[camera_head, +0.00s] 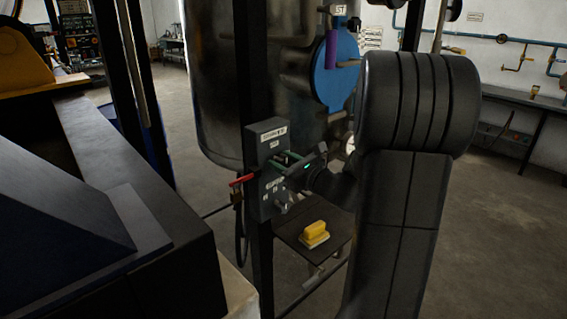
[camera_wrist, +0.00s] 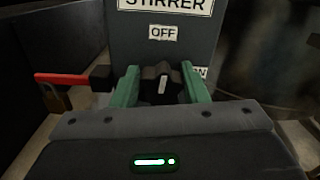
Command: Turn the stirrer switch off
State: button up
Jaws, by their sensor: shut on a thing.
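The grey switch box (camera_head: 257,205) is fixed to a dark post. In the wrist view its face (camera_wrist: 125,45) carries a STIRRER label (camera_wrist: 168,5), an OFF label (camera_wrist: 163,32) and a partly hidden ON label (camera_wrist: 199,72) at right. The black stirrer knob (camera_wrist: 162,75) has a white pointer mark that stands nearly upright, towards OFF. My gripper (camera_wrist: 160,88) has its green fingers shut on the knob, one on each side. In the head view my gripper (camera_head: 285,161) reaches the box from the right and hides the knob.
A red handle (camera_wrist: 65,79) sticks out left of the box, with a brass padlock (camera_wrist: 55,98) below it. A lower switch (camera_head: 282,198) is on the same box. A yellow object (camera_head: 315,232) sits on a small shelf below. A large metal tank (camera_head: 215,80) stands behind.

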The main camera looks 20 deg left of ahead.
jog(key=shift+f+n+b, duration=0.2)
jog(key=shift+n+b, duration=0.1)
jog(key=shift+b, duration=0.4)
jog(key=shift+r+n, duration=0.15)
jog(key=shift+n, duration=0.35)
jog(key=o, duration=1)
jog(key=shift+c, duration=0.2)
jog(key=shift+d, duration=0.1)
